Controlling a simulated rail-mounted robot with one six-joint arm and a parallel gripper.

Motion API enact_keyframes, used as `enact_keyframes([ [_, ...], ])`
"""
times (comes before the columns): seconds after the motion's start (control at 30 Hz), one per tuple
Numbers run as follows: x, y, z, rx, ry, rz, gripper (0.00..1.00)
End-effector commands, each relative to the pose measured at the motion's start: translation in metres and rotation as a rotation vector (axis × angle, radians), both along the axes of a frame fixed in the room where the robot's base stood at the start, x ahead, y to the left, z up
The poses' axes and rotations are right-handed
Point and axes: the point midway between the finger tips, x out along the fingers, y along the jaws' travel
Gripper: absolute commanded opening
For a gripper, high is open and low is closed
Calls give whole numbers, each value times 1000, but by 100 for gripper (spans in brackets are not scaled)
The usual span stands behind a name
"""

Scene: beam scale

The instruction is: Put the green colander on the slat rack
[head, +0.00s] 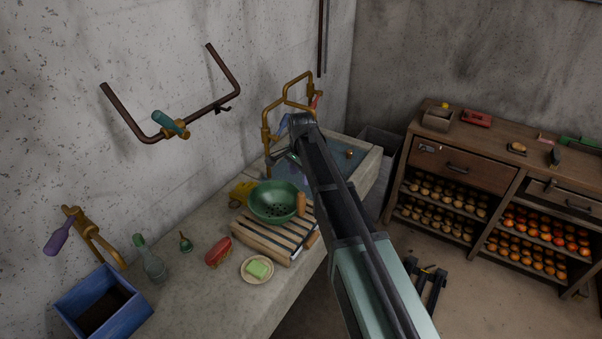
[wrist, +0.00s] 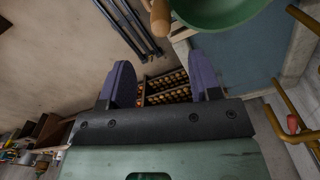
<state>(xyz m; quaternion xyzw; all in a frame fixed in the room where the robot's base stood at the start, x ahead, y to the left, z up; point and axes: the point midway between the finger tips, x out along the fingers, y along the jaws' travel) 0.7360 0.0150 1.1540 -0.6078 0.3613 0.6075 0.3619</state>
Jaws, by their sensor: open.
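The green colander (head: 274,203) sits upright on the slat rack (head: 277,236) in the head view, toward the rack's back edge, its wooden handle (head: 301,203) on the right side. Its underside contact is hidden. In the wrist view the green colander (wrist: 215,12) shows in part at the top, with its handle (wrist: 160,18) pointing down. My gripper (wrist: 166,84) is open, with nothing between its two purple fingers, and is apart from the colander. In the head view my arm hides most of the gripper, above and behind the colander near the sink.
A sink (head: 347,154) with brass pipes (head: 267,132) lies behind the rack. A wooden cabinet (head: 463,168) stands right.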

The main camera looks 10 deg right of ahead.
Motion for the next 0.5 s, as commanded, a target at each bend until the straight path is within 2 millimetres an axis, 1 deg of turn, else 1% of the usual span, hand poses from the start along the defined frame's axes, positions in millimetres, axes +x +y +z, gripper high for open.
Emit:
enact_keyframes([
  [0.07,-3,0,0,0,0,6,58],
  [0.13,-27,-2,-1,0,0,72,58],
  [0.17,-47,-3,-1,-1,1,131,58],
  [0.2,-81,-5,-2,-1,1,238,58],
  [0.27,-139,-9,-2,-1,1,438,58],
  [0.3,-178,-11,-2,-1,1,579,58],
  [0.4,-251,-14,-2,-2,1,881,58],
  [0.43,-265,-15,-2,-2,1,946,58],
  [0.5,-282,-16,-2,-2,1,1044,58],
])
